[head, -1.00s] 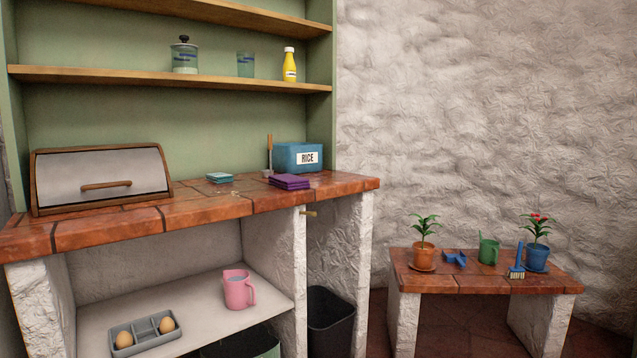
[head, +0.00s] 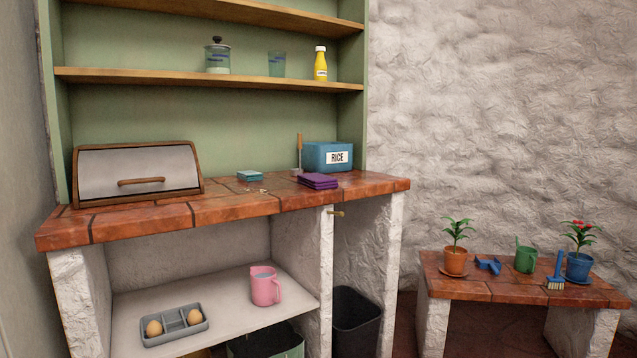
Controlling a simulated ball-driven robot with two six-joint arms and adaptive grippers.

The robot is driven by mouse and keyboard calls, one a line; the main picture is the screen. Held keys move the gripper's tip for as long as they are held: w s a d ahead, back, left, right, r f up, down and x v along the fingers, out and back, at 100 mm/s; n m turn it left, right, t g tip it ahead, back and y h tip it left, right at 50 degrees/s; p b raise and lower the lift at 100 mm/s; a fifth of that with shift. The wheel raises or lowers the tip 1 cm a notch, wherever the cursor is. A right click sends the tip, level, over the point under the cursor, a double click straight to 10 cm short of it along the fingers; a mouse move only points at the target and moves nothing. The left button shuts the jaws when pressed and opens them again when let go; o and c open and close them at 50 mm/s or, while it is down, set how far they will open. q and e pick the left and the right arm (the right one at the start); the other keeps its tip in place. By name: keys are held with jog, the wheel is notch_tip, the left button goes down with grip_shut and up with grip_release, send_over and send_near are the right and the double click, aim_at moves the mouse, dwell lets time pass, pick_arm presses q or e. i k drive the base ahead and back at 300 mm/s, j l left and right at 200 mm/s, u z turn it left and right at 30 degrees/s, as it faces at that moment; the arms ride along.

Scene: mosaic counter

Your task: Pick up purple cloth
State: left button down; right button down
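The purple cloth (head: 318,181) lies folded in a flat stack on the tiled counter (head: 225,207), toward its right end. It sits in front of the blue rice box (head: 327,157). A smaller folded teal cloth (head: 250,176) lies to its left, apart from it. Neither of my grippers shows in the head view.
A bread box (head: 138,173) stands on the counter's left part. A brush-like item with a wooden handle (head: 299,152) stands beside the rice box. Below are a pink jug (head: 265,286), an egg tray (head: 174,325) and a dark bin (head: 356,322). A low bench (head: 490,292) with plants stands right.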

aim_at(316, 181)
jog(key=i+l+z, duration=0.1)
jog(key=i+z, duration=0.25)
jog(key=i, duration=0.7)
